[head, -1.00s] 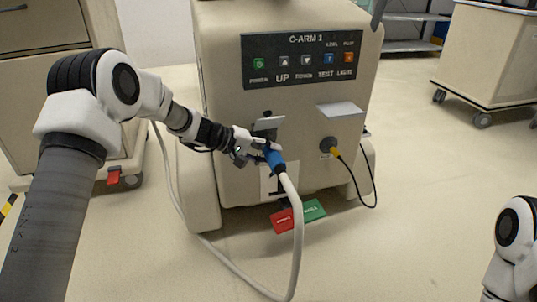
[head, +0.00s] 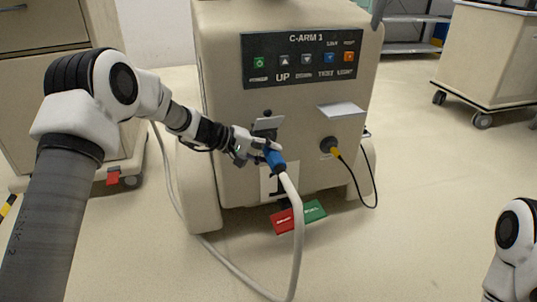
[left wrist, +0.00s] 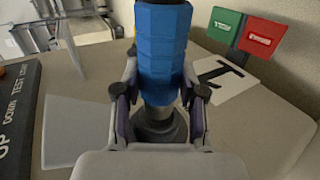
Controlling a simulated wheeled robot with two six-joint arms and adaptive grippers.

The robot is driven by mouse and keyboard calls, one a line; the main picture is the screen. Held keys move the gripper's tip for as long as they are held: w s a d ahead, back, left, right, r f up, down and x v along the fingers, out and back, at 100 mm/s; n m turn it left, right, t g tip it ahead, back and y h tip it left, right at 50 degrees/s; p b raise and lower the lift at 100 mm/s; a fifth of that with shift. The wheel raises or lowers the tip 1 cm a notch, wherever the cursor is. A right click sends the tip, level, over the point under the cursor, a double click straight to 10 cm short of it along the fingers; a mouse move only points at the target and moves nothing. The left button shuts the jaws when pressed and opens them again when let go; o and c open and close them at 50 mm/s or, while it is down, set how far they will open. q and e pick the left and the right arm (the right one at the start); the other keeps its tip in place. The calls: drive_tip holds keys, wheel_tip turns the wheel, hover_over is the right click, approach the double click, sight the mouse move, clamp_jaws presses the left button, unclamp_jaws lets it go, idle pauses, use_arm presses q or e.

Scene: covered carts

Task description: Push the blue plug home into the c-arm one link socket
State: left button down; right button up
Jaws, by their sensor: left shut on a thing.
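The blue plug (head: 275,161) is in my left gripper (head: 262,150) at the front of the C-ARM 1 cart (head: 225,80). A thick pale cable runs from it down to the floor. In the left wrist view the blue plug (left wrist: 163,55) stands between the two fingers of my left gripper (left wrist: 160,100), which are shut on it. A dark round part (left wrist: 160,126) shows beyond the fingers, in line with the plug. The socket is mostly hidden by the gripper, and I cannot tell how deep the plug sits. My right gripper is out of view.
A yellow-and-black plug (head: 329,146) with a black cable sits to the right. Red (head: 283,222) and green (head: 314,211) tags hang below. Open floor lies to the right.

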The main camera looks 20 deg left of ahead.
sight(263, 146)
use_arm(q)
drive_tip(key=shift+w+a+p, duration=0.35)
drive_tip(key=shift+w+a, duration=0.2)
drive_tip(key=shift+w, duration=0.25)
drive_tip(key=shift+w+a+p, duration=0.35)
drive_tip(key=shift+w+a, duration=0.2)
drive_tip(key=shift+w, duration=0.25)
drive_tip(key=c, duration=0.6)
unclamp_jaws()
